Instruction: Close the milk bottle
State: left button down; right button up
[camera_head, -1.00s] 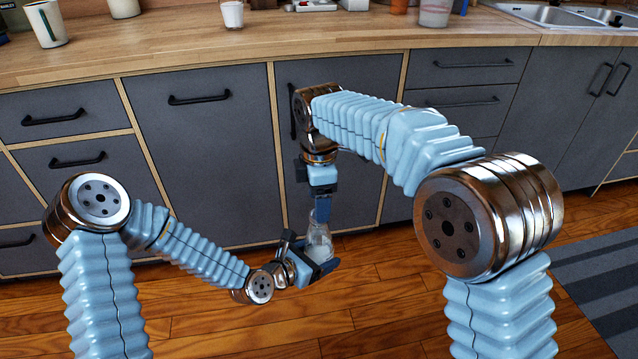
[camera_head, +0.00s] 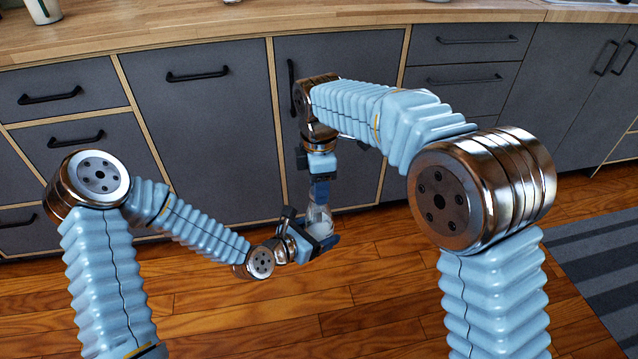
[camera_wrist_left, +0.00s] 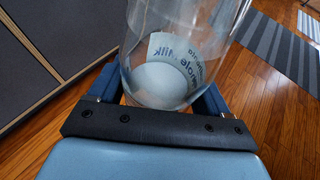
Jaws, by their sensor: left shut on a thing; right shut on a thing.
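The milk bottle (camera_head: 319,217) is clear glass and stands roughly upright in the air above the floor. In the left wrist view the bottle (camera_wrist_left: 180,45) shows blue "Whole Milk" lettering on a pale label. My left gripper (camera_head: 320,240) is shut around the bottle's lower part. My right gripper (camera_head: 320,196) points down from above, with its fingers right at the bottle's top. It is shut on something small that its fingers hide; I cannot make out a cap. I cannot tell whether that thing touches the bottle's mouth.
Grey cabinets and drawers (camera_head: 200,130) under a wooden counter (camera_head: 200,42) stand behind my arms. A white cup (camera_head: 44,10) is on the counter at the far left. The wooden floor (camera_head: 230,310) is open below, with a striped grey rug (camera_head: 600,265) at the right.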

jog(key=m, duration=0.4)
jog(key=shift+m, duration=0.3)
jog(key=m, duration=0.5)
jog(key=shift+m, duration=0.4)
jog(key=m, duration=1)
jog(key=shift+m, duration=0.4)
jog(key=o, duration=1.2)
jog(key=shift+o, duration=0.2)
notch_tip(320, 180, up, 12)
